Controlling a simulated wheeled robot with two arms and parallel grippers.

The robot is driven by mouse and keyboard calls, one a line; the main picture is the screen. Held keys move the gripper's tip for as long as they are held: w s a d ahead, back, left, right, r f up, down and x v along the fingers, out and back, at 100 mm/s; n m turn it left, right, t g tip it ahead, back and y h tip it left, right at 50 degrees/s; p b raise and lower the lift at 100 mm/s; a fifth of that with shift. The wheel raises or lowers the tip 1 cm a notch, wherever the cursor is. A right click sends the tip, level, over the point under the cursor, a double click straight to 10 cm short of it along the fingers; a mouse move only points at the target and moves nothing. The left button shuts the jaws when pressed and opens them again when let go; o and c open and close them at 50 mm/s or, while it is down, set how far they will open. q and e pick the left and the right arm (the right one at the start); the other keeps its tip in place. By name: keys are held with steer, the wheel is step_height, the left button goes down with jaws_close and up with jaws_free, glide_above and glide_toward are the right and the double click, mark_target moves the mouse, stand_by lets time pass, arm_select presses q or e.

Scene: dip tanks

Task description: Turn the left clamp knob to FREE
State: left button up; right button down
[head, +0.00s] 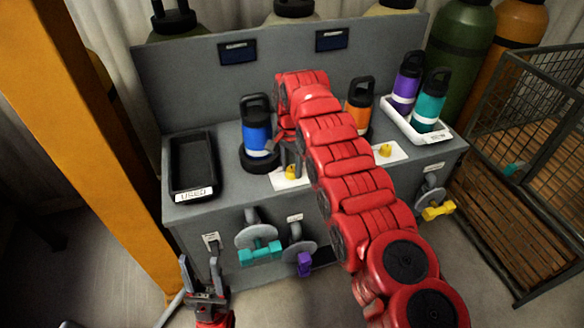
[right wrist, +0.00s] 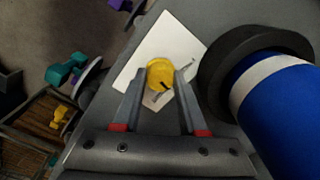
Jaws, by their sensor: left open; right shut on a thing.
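The left clamp knob (head: 291,173) is yellow and sits on a white plate (head: 281,184) in front of the blue bottle (head: 256,128). In the right wrist view the knob (right wrist: 161,73) shows a dark mark, and no lettering on its plate (right wrist: 176,32) is readable. My right gripper (right wrist: 158,82) is shut on this knob, one finger on each side. In the head view my right arm partly hides it. A second yellow knob (head: 385,150) sits on a plate to the right. My left gripper (head: 205,288) is open and empty, low in front of the bench.
The blue bottle (right wrist: 275,108) stands in a black ring (right wrist: 225,68) close beside my right gripper. An orange bottle (head: 359,96) stands behind my right arm. A black tray (head: 193,163) lies left, a white tray (head: 438,137) right. Coloured handles hang on the bench front.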

mark_target(292, 169)
steer(key=n, duration=0.5)
steer(key=shift+n, duration=0.3)
steer(key=n, duration=0.5)
steer(key=shift+n, duration=0.3)
steer(key=shift+c, duration=2.2)
jaws_free()
steer(key=shift+r, duration=0.1)
step_height(292, 169, up, 4)
steer(key=shift+r+p, duration=0.1)
steer(key=shift+p, duration=0.95)
step_height(292, 169, up, 13)
steer(key=p, duration=1.3)
steer(key=shift+p, duration=0.3)
